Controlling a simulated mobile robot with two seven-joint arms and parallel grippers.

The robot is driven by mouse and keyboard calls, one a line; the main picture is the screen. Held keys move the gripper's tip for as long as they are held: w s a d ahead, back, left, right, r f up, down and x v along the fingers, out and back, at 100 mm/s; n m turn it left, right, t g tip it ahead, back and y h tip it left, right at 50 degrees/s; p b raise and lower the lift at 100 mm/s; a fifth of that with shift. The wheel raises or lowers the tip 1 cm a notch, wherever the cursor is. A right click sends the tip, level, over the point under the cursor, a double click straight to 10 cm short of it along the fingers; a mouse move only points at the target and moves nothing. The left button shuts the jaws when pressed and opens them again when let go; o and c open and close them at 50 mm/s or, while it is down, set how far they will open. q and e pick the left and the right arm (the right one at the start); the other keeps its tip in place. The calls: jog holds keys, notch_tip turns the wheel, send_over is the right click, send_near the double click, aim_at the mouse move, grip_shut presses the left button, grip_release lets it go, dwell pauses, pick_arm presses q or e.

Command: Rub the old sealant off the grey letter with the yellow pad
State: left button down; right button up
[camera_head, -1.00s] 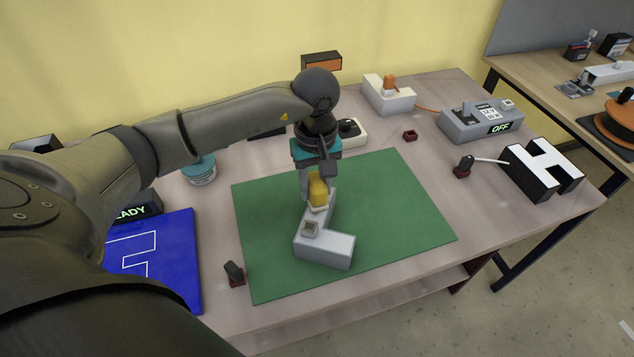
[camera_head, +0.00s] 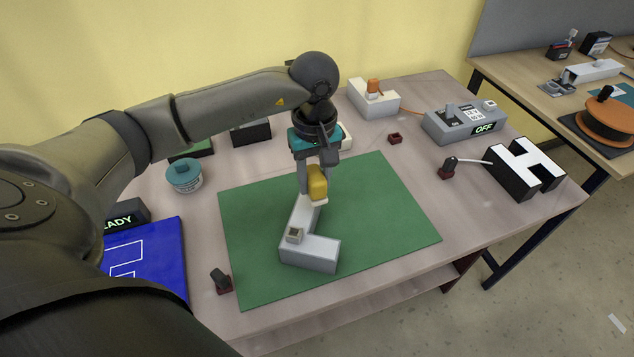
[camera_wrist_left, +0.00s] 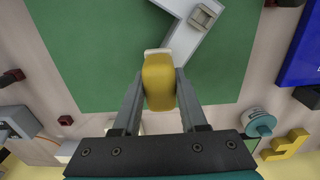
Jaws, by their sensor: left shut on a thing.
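The grey letter (camera_head: 312,253), shaped like an L, lies flat on the green mat (camera_head: 400,225). It also shows in the left wrist view (camera_wrist_left: 186,42). A small square piece (camera_head: 295,234) sits on it near the corner. My left gripper (camera_head: 316,180) points down and is shut on the yellow pad (camera_head: 317,184), which has a pale lower face. The pad is at the far end of the letter's long arm, overlapping its right edge; I cannot tell whether it touches. The pad fills the jaws in the left wrist view (camera_wrist_left: 158,82). I cannot make out old sealant. My right gripper is not in view.
A blue board (camera_head: 150,258) and a teal-lidded tub (camera_head: 184,176) are at left. A dark red-based item (camera_head: 221,281) stands by the mat's front-left corner. The mat's right side is clear.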

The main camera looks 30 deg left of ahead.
pick_arm(q)
notch_tip(320, 180, up, 2)
jog(key=shift+w+p, duration=0.1)
jog(key=shift+p, duration=0.35)
jog(key=shift+r+p, duration=0.8)
jog(key=shift+r, duration=0.5)
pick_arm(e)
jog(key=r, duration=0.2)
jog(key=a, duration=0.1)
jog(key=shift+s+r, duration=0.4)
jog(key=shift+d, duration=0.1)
